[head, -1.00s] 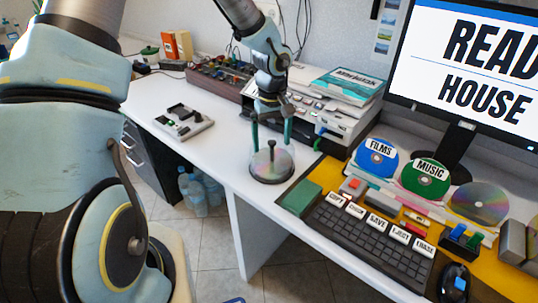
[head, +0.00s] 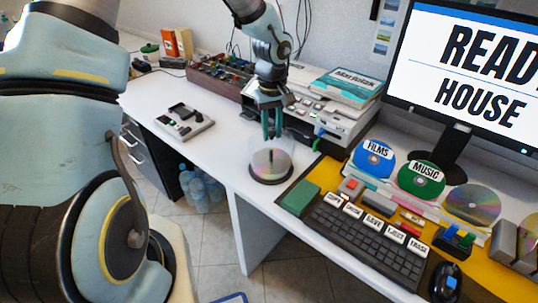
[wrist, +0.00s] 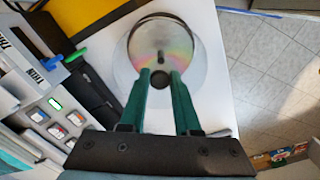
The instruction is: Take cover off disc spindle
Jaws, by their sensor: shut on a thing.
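The disc spindle (head: 271,165) stands on the white desk near its front edge, with shiny discs on it. My gripper (head: 271,134) is right above the cover, pointing down. In the wrist view my green fingers (wrist: 160,74) are close together, shut on the dark knob (wrist: 159,78) on top of the cover.
A keyboard (head: 365,236) and a green block (head: 300,197) lie on a yellow mat to the right. A printer-like machine (head: 335,115) stands behind. A grey controller (head: 184,122) lies to the left, with clear desk around it.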

